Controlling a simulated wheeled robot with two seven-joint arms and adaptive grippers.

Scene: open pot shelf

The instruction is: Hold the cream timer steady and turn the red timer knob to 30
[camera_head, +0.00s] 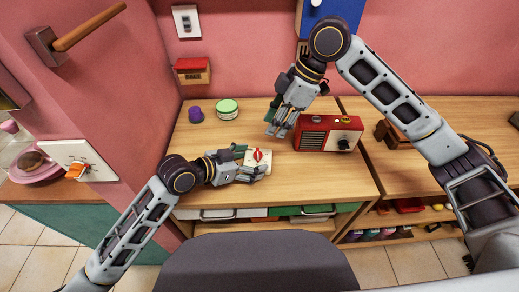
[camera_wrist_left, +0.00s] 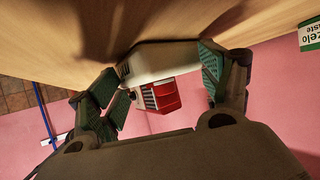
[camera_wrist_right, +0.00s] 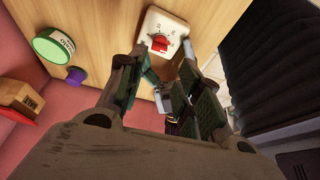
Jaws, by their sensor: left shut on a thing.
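The cream timer (camera_head: 251,172) stands on the wooden worktop, its face with the red knob (camera_head: 258,155) turned upward. My left gripper (camera_head: 254,171) is shut on the timer body from the left. In the left wrist view the cream timer body (camera_wrist_left: 160,62) sits between the two finger pads. My right gripper (camera_head: 278,128) is open and empty, above the worktop behind and right of the timer, apart from it. In the right wrist view the red knob (camera_wrist_right: 160,43) shows beyond its fingertips. The dial marks are too small to read.
A red radio (camera_head: 312,140) stands right of the timer, close to my right gripper. A green-lidded tin (camera_head: 227,109) and a purple object (camera_head: 195,114) stand behind at left. A red-lidded box (camera_head: 192,71) is on the wall. The worktop left of the timer is clear.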

